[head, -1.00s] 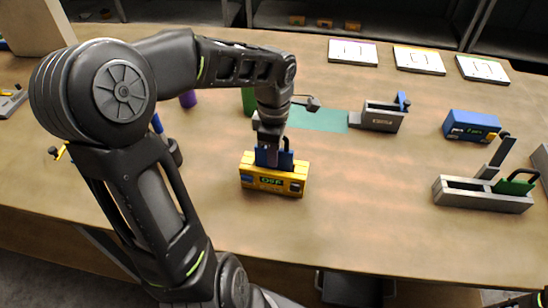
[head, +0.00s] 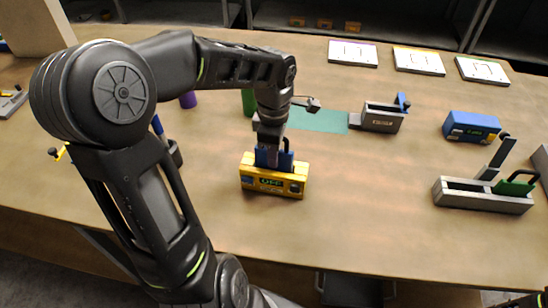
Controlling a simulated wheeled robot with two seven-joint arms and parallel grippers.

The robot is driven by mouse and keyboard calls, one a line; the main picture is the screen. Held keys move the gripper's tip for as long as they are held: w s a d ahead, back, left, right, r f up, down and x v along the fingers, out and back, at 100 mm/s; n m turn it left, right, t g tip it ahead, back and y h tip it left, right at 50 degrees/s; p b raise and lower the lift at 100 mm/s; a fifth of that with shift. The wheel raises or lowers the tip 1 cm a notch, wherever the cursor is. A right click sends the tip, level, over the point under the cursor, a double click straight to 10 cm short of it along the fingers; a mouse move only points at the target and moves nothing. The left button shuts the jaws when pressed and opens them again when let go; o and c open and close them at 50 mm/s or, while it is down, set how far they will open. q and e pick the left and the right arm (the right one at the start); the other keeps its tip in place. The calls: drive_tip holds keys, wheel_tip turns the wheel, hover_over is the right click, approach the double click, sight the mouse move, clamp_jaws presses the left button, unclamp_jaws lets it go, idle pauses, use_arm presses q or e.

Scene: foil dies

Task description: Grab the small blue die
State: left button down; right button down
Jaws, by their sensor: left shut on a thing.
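A blue die (head: 286,160) stands upright in the top of a yellow box (head: 273,187) near the middle of the table. My left gripper (head: 270,152) points down and is shut on this blue die. The die's lower part is hidden inside the box, and the fingers cover part of its upper end. I cannot tell whether the die is lifted at all. My right gripper does not clearly show.
At right are a blue box (head: 471,127) and a grey tray-like tool (head: 482,197) with a green handle. White cards (head: 419,61) lie at the back. The front middle is clear.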

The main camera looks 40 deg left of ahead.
use_arm(q)
wheel_tip(320, 180, up, 10)
drive_tip(key=shift+r+b, duration=0.1)
drive_tip(key=shift+b, duration=0.55)
